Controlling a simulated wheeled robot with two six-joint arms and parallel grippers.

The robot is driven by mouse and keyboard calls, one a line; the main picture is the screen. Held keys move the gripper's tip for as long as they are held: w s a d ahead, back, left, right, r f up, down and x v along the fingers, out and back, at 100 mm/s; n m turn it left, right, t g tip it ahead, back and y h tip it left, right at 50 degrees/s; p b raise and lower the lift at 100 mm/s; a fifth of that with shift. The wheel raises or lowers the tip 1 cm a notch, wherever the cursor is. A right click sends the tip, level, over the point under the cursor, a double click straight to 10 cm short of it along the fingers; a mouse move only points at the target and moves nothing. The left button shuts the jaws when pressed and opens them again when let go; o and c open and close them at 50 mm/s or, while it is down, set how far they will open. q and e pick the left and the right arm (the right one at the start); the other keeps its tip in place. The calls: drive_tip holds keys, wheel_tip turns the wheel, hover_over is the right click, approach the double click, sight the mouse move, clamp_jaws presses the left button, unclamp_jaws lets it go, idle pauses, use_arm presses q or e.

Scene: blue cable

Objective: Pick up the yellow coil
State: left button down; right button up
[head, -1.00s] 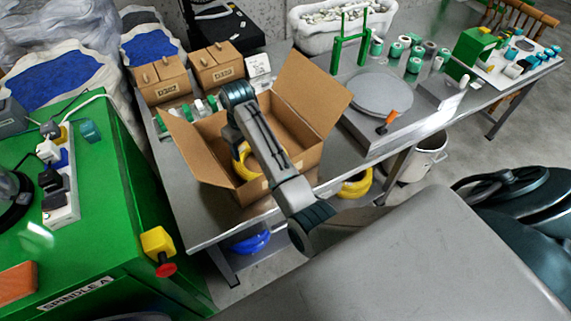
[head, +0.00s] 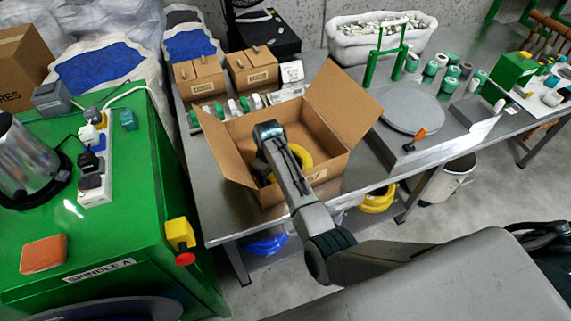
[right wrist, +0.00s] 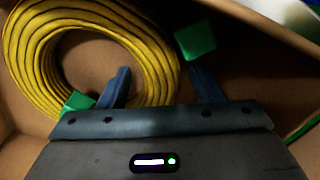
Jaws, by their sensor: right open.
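The yellow coil (head: 302,158) lies inside an open cardboard box (head: 230,143) on the metal table, partly hidden by my right arm. In the right wrist view the coil (right wrist: 30,50) fills the upper left, lying against the box floor and wall. My right gripper (right wrist: 163,72) is open. Its left finger shows over the coil's hole and its right finger just outside the ring, so the coil's right band lies between them in the picture. Contact and depth cannot be told. In the head view the arm hides the fingers. My left gripper is not in view.
The box flaps stand open around my arm. Another yellow coil (head: 378,198) and a blue coil (head: 265,243) lie below the tabletop. Two small cartons (head: 252,70) stand behind the box, and a grey round plate (head: 413,108) lies to its right. A green cabinet (head: 120,220) is at left.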

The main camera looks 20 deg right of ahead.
drive_tip(key=shift+f, duration=0.5)
clamp_jaws()
drive_tip(key=shift+w+r, duration=0.1)
drive_tip(key=shift+r, duration=0.05)
drive_tip(key=shift+r, duration=0.55)
wheel_tip(320, 180, up, 16)
drive_tip(key=p, duration=0.1)
